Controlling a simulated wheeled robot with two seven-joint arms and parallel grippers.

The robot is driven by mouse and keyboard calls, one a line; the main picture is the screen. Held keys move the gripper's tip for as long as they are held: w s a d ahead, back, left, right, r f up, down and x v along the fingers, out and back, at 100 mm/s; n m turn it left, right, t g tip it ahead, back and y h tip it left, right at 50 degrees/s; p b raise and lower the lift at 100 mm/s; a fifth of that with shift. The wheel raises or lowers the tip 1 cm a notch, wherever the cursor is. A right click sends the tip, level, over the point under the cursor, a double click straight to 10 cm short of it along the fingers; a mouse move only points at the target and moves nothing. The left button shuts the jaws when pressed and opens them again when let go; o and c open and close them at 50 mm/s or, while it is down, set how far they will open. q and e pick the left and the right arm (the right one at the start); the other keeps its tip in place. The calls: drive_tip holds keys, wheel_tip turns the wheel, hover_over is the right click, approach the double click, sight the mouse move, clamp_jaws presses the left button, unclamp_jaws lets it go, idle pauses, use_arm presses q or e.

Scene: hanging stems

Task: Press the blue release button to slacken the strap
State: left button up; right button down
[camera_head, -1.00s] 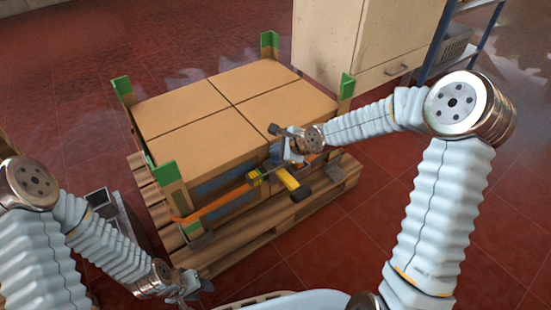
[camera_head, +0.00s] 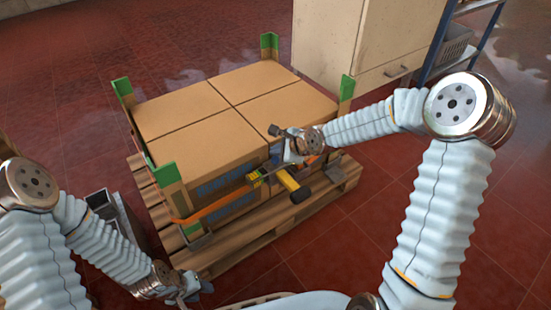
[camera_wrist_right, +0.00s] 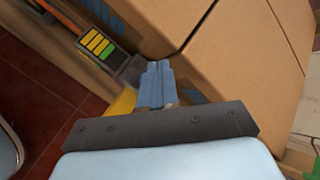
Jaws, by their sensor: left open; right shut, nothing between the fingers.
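The strap tensioner (camera_head: 268,177) sits on the orange strap (camera_head: 215,206) along the front of the boxes, with a yellow handle (camera_head: 288,181) that ends in black. In the right wrist view its dark housing shows a panel of yellow and green bars (camera_wrist_right: 97,43), with a grey part and the yellow handle (camera_wrist_right: 119,104) beside it. I cannot make out the blue button; my fingers may cover it. My right gripper (camera_wrist_right: 156,84) is shut and empty, its fingertips at or just above the tensioner's grey end; contact is unclear. My left gripper (camera_head: 193,287) is open and empty, low in front of the pallet.
Several cardboard boxes (camera_head: 225,92) stand on a wooden pallet (camera_head: 285,217), with green-topped corner guards (camera_head: 163,173). A beige cabinet (camera_head: 365,40) and a blue-framed shelf stand behind on the right. The red tiled floor is clear at front right.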

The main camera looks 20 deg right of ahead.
sight(277, 161)
drive_tip(key=shift+f, duration=0.1)
idle(0.7)
drive_tip(key=shift+f+b, duration=0.3)
drive_tip(key=shift+f+b, duration=0.45)
drive_tip(key=shift+f, duration=0.2)
idle(0.7)
drive_tip(key=shift+r, duration=0.1)
drive_tip(key=shift+r+p, duration=0.85)
drive_tip(key=shift+r, duration=0.15)
wheel_tip(277, 161, up, 5)
drive_tip(key=p, duration=0.3)
drive_tip(key=shift+p, duration=0.4)
idle(0.4)
